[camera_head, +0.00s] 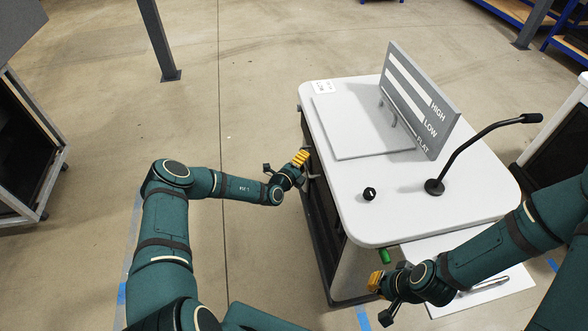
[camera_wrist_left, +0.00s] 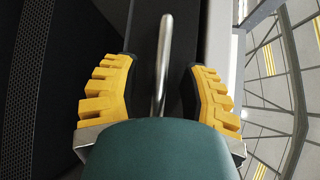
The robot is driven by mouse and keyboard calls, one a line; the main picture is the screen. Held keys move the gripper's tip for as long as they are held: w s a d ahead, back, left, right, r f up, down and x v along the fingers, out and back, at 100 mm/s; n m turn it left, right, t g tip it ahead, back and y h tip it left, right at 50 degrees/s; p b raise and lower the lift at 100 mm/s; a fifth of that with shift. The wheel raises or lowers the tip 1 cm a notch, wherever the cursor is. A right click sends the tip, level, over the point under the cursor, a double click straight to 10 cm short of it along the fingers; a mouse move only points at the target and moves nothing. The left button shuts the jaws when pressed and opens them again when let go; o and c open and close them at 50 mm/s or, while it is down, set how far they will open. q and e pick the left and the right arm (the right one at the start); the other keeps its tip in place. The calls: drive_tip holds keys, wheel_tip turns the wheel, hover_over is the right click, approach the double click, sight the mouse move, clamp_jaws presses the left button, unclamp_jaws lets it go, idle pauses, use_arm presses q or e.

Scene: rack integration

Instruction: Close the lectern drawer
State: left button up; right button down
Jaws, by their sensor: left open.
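The lectern (camera_head: 420,205) has a white top with rounded corners and a dark left side. My left gripper (camera_head: 301,166) is at that dark side, below the top's edge. In the left wrist view a slim metal handle (camera_wrist_left: 163,60) lies between its open yellow fingers, apart from both. Whether this handle belongs to the drawer, and how far the drawer stands out, I cannot tell. My right gripper (camera_head: 381,286) is near the lectern's front corner, beside a green part (camera_head: 385,256) under the top; its finger opening is unclear.
A grey sign (camera_head: 419,100), a black knob (camera_head: 369,193) and a gooseneck microphone (camera_head: 480,150) are on the top. A white flat panel (camera_head: 512,285) with a pen-like item extends below the top, partly behind my right arm. Floor left of the lectern is open.

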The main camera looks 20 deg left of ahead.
use_arm(q)
drive_tip(key=v, duration=1.1)
drive_tip(key=shift+s+a, duration=0.1)
drive_tip(key=shift+s, duration=0.05)
